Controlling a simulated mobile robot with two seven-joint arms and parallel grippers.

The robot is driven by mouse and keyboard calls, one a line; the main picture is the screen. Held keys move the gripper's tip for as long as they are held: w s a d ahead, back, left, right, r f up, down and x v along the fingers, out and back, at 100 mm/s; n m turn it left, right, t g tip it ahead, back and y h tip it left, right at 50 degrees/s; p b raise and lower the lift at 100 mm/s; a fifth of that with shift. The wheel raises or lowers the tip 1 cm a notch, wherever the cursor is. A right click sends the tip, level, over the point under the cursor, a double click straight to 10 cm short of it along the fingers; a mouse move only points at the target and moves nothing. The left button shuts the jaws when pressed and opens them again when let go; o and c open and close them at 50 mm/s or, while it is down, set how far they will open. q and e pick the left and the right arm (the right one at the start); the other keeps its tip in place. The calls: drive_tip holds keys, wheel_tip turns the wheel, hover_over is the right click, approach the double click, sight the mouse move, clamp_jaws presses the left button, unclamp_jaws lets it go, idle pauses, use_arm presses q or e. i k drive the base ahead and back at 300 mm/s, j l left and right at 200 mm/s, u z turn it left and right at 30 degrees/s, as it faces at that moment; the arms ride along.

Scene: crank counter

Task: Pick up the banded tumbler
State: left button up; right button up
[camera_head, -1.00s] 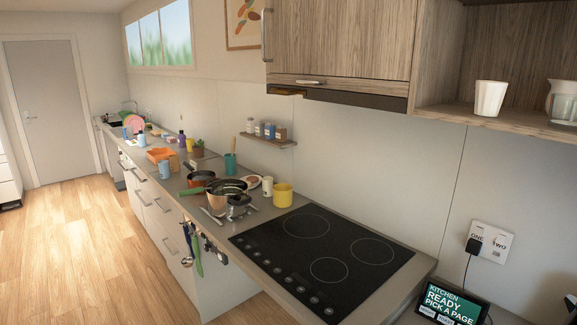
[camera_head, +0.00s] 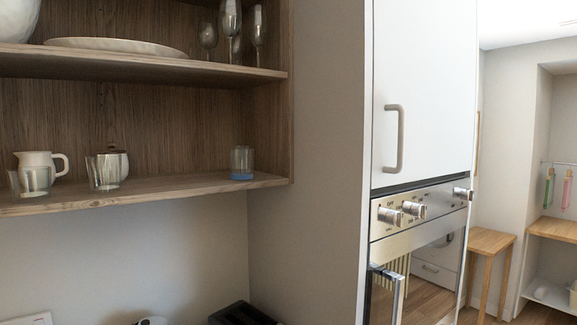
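A small clear glass tumbler with a blue band around its lower part (camera_head: 242,164) stands upright at the right end of the lower wooden shelf (camera_head: 200,184), close to the cabinet's side wall. It has free space to its left. Neither of my grippers shows in the head view.
On the same shelf, to the left, stand clear glasses (camera_head: 32,181), a white pitcher (camera_head: 45,160) and a lidded pot (camera_head: 117,160). Stemmed glasses (camera_head: 231,20) and a white platter (camera_head: 115,46) are above. A dark appliance (camera_head: 240,314) sits below. A built-in oven (camera_head: 415,270) is at right.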

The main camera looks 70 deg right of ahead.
sight(240, 160)
drive_tip(key=z, duration=1.95)
drive_tip(key=j+u, duration=0.2)
drive_tip(key=u, duration=0.25)
drive_tip(key=j+u, duration=0.15)
drive_tip(key=u, duration=0.3)
drive_tip(key=i+j+u, duration=0.1)
drive_tip(key=u, duration=0.35)
